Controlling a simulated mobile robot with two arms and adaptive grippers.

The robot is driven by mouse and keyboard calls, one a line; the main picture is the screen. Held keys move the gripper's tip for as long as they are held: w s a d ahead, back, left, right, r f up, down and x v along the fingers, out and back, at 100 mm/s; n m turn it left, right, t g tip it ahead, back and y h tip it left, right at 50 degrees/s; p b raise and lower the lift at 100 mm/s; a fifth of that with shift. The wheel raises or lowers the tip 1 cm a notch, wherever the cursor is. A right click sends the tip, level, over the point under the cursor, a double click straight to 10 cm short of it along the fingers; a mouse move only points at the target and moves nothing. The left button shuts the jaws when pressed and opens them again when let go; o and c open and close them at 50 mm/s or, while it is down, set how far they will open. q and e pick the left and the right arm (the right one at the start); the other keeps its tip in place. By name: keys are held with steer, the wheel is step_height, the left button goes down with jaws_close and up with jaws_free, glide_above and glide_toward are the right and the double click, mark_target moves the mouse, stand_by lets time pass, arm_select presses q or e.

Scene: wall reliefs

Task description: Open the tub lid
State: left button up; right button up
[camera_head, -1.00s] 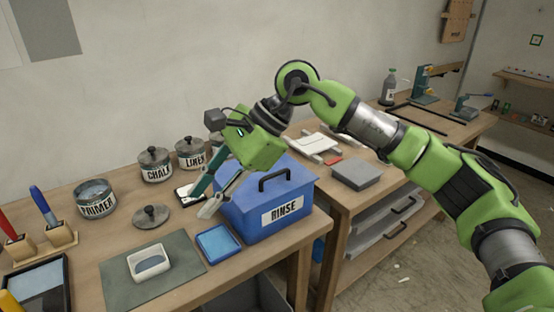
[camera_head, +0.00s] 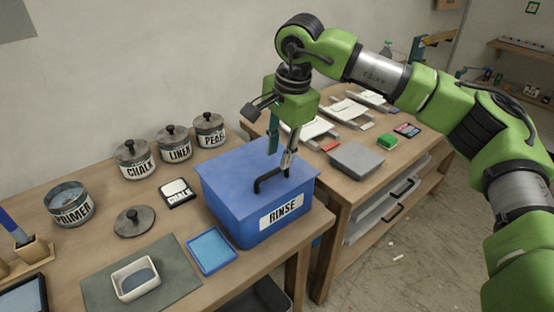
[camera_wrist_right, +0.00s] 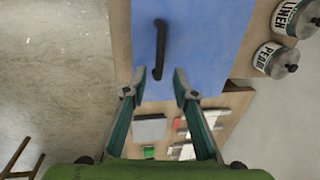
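The blue tub (camera_head: 236,213) labelled RINSE stands at the right end of the near bench with its flat blue lid (camera_head: 228,171) on. A black bar handle (camera_head: 262,181) sits on the lid; it also shows in the right wrist view (camera_wrist_right: 160,48). My right gripper (camera_head: 280,156) points down above the lid, close to the handle's right end. In the right wrist view its two fingers (camera_wrist_right: 156,92) are spread with nothing between them, and the handle lies just beyond the tips. Whether a finger touches the lid or handle I cannot tell. My left gripper is not in view.
Jars labelled CHALK (camera_head: 136,160), LINEN (camera_head: 174,145) and PEARL (camera_head: 209,131) stand behind the tub. An open PRIMER jar (camera_head: 69,203), a loose round lid (camera_head: 134,222) and a blue tray (camera_head: 211,250) lie to its left. A second bench (camera_head: 330,208) adjoins on the right.

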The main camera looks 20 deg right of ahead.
mark_target(276, 169)
step_height(276, 169, down, 2)
steer(key=shift+w+a+f, duration=0.1)
steer(key=shift+f, duration=0.15)
steer(key=shift+f+p, duration=0.3)
steer(key=shift+f, duration=0.1)
steer(key=shift+w+f, duration=0.15)
steer(key=shift+f, duration=0.2)
steer(key=shift+c, duration=0.7)
jaws_close()
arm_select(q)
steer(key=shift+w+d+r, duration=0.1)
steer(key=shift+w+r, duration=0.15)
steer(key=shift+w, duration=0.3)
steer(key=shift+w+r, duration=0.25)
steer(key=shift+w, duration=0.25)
arm_select(e)
steer(key=shift+a, duration=0.1)
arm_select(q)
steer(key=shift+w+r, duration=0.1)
arm_select(e)
steer(key=shift+r, duration=0.15)
